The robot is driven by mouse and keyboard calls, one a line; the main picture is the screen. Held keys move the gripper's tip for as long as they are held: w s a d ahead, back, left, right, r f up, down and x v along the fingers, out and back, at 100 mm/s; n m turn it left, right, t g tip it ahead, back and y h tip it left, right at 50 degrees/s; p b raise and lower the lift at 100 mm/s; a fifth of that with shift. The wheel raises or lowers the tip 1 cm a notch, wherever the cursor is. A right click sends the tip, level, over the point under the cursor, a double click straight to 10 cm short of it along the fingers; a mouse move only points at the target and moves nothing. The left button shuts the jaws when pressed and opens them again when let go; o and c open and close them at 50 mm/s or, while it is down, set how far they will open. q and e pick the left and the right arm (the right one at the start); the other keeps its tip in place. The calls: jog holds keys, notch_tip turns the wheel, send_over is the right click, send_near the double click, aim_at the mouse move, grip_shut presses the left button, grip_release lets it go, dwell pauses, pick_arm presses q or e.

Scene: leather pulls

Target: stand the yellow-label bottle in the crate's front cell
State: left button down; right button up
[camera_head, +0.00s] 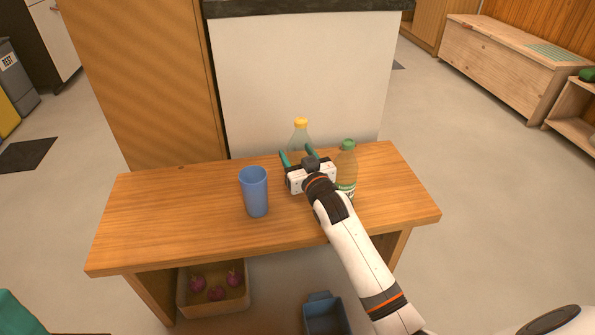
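A clear bottle with a yellow cap (301,124) stands upright near the back of the wooden table. Its lower body is hidden behind my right gripper, and I cannot see its label. My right gripper (298,155) has its teal fingers apart, one towards each side of this bottle. I cannot tell whether they touch it. A brownish bottle with a green cap (347,160) stands just right of that gripper, partly covered by my arm. A blue open container (325,316) is partly in view below the table's front; I cannot make out any cells. My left gripper is not in view.
A blue cup (255,192) stands on the wooden table (165,215), left of the gripper. The table's left part is clear. A box (213,306) with several purple-red round items sits under the table. A white panel (300,70) rises behind it.

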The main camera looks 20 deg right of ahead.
jog(key=shift+f+b, duration=0.75)
jog(key=shift+f, duration=1.25)
jog(key=shift+f, duration=0.1)
jog(key=o, duration=1.2)
